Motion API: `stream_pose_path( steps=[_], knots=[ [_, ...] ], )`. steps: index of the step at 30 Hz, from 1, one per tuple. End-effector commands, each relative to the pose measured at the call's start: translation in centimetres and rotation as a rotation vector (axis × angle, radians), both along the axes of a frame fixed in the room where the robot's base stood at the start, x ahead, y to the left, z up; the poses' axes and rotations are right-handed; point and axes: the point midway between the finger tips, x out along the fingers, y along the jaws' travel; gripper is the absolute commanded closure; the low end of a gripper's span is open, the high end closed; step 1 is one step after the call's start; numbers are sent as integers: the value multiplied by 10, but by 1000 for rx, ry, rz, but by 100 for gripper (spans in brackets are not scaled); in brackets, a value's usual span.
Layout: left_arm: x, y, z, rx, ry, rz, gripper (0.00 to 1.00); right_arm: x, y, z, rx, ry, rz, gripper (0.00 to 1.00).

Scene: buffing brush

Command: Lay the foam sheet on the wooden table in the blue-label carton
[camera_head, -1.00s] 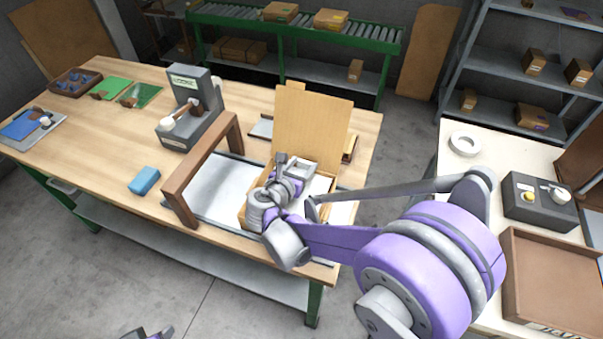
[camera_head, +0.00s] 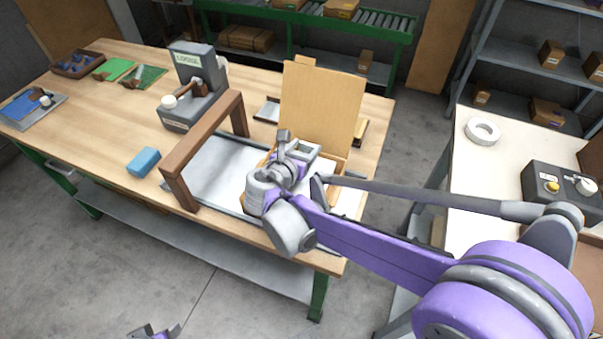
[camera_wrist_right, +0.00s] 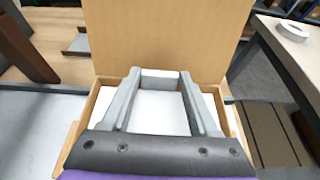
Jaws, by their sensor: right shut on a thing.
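The open cardboard carton (camera_wrist_right: 218,97) sits on the wooden table (camera_head: 118,110), its lid (camera_head: 318,108) standing up at the back; no blue label shows. A white sheet, apparently the foam sheet (camera_wrist_right: 158,112), lies flat within the carton walls in the right wrist view. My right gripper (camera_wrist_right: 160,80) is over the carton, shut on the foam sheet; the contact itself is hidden. In the head view this gripper (camera_head: 298,152) and its wrist cover much of the carton. My left gripper (camera_head: 155,333) barely shows at the bottom edge, away from the table.
A brown wooden arch (camera_head: 202,150) stands left of the carton, over a grey-white plate (camera_head: 215,178). A blue block (camera_head: 144,161) and a grey machine (camera_head: 190,85) are further left. A white side table with a tape roll (camera_head: 482,131) stands right.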

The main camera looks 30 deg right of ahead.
Motion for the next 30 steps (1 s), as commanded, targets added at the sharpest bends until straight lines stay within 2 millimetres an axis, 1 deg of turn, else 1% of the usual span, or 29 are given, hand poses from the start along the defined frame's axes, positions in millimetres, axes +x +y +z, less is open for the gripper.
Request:
stream_pose_path(
  steps=[1, 8, 12, 14, 16, 22, 26, 27, 29, 30],
  knots=[
    [0, 0, -3, 0, 1, 0, 50, 0, 0, -10, 0, 0, 0, 99],
    [0, 0, -6, 0, 2, 0, 50, 0, 0, -28, 0, 0, 0, 99],
    [-1, 0, -12, 0, 4, 0, 50, 0, 0, -49, 0, 0, -1, 99],
    [-1, 0, -14, 0, 4, 0, 50, 0, 0, -56, 0, 0, -1, 99],
    [-1, 0, -14, 0, 4, 0, 50, 0, 0, -59, 0, 0, 0, 99],
    [-1, 0, -13, 0, 4, 0, 50, 0, 0, -58, 1, -1, 0, 99],
    [-1, 0, -17, 0, 6, 0, 50, 0, 0, -62, 0, 0, 0, 99],
    [-1, 0, -16, 0, 5, 0, 50, 0, 0, -61, 1, -1, 0, 32],
    [-1, 0, -16, 0, 5, 0, 50, 0, 0, -61, 1, -1, 0, 21],
    [-1, 0, -16, 0, 5, 0, 50, 0, 0, -61, 1, -1, 0, 14]
  ],
)
